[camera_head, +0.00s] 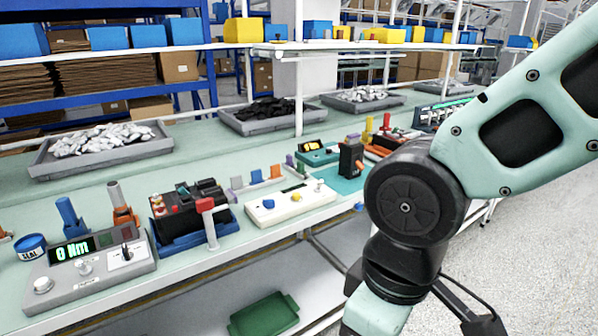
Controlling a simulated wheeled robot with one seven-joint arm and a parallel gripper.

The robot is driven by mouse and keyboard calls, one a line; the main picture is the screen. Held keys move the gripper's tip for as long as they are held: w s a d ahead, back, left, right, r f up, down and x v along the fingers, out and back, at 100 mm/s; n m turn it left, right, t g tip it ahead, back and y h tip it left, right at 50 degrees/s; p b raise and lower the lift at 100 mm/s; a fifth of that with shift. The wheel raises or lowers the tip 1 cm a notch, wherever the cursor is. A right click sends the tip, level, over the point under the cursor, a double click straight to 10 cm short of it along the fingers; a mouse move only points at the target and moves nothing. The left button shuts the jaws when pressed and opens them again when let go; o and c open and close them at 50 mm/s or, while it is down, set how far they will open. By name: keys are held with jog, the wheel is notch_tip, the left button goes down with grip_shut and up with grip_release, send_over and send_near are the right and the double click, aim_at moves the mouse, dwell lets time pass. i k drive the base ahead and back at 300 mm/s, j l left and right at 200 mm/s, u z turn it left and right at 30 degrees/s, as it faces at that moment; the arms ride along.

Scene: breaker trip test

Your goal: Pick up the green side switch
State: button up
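A small dark green piece (300,167) stands at the right end of a row of small coloured pieces on the workbench (205,142). It may be the green side switch, but it is too small to be sure. The row also has a grey piece (236,184), a blue piece (256,176), an orange piece (276,171) and a purple piece (289,160). My arm comes in from the right and bends down in front of the bench. My gripper is not in view; the arm's lower end runs out of the bottom edge.
A black breaker unit (188,212) in a blue holder and a torque tester (88,270) reading 0 Nm stand left. A black-and-orange tool (351,160) stands right, near my arm. A green tray (265,315) lies below.

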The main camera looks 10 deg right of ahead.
aim_at(300, 169)
jog(key=i+l+u, duration=0.1)
jog(key=i+l, duration=0.15)
jog(key=i, duration=0.35)
jog(key=i+l+u, duration=0.15)
jog(key=i+l, duration=0.15)
jog(key=i, duration=0.25)
jog(key=i+l+u, duration=0.1)
jog(key=i+l, duration=0.3)
jog(key=i, duration=0.2)
